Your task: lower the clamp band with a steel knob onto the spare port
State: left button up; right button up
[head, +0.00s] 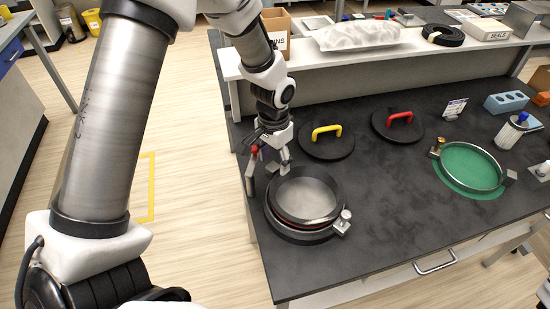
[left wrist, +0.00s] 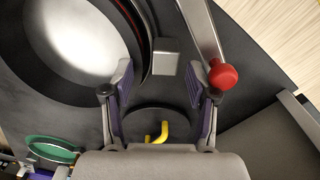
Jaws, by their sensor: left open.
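A dark round port (head: 306,187) with a pale inside and a thin red line under its rim stands at the table's left front. A dark clamp band (head: 300,236) lies around its lower part, with a steel knob (head: 346,214) at the front right. I cannot tell how the band sits on the port. My left gripper (head: 268,178) is open and empty at the port's far left side. In the left wrist view its fingers (left wrist: 160,95) are apart, with a grey block (left wrist: 165,57) and a lever with a red ball (left wrist: 222,75) just beyond them. My right gripper is not in view.
Black lids with a yellow handle (head: 326,131) and a red handle (head: 400,116) lie behind the port. A green disc (head: 468,163) with a ring and brass knob (head: 438,144) lies to the right. A raised shelf (head: 370,60) runs behind. The middle table is clear.

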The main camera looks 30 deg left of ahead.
pick_arm(q)
jog(key=shift+w+r, duration=0.1)
jog(key=shift+r, duration=0.3)
notch_tip(320, 180, up, 11)
dwell(0.5)
